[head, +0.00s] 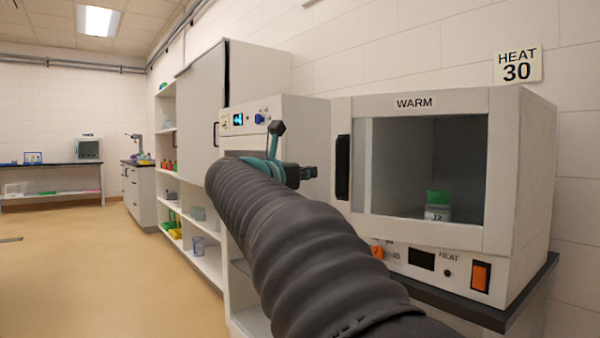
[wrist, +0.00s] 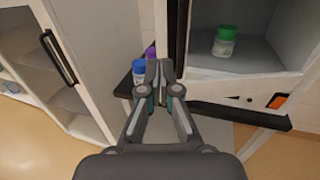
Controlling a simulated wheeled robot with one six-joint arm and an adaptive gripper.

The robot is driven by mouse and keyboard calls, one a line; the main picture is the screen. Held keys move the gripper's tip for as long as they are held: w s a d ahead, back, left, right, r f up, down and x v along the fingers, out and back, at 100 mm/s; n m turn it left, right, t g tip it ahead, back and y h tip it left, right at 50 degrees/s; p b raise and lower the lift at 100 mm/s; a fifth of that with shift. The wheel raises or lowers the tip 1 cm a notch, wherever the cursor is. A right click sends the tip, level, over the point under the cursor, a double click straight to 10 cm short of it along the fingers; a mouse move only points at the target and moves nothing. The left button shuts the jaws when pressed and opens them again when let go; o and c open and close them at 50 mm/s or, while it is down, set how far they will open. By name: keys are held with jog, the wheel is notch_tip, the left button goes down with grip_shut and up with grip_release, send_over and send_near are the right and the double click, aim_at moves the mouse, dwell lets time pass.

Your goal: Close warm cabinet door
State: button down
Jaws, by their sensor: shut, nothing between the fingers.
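The warm cabinet (head: 540,170) stands at the right under a WARM label. Its door (head: 459,236) has a pale frame around a window and a black upright handle (head: 343,167) on its left side. A green-lidded jar (head: 438,206) shows inside, and also in the wrist view (wrist: 224,42). My gripper (head: 308,172) is left of the handle, apart from it in the head view. In the wrist view my gripper (wrist: 158,72) has its fingertips together, empty, below the handle (wrist: 178,40).
A blue-lidded bottle (wrist: 139,72) and a purple-lidded one (wrist: 150,54) stand beyond my fingers. A dark ledge (head: 485,314) runs under the cabinet. A tall white cupboard (head: 200,110) and shelves stand to the left. The floor (head: 90,270) at left is clear.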

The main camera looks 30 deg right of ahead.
aim_at(333, 169)
jog(key=p+x, duration=0.1)
jog(key=x, duration=1)
jog(key=shift+w+d+p, duration=0.1)
jog(key=shift+d+p, duration=0.2)
jog(key=shift+d, duration=0.05)
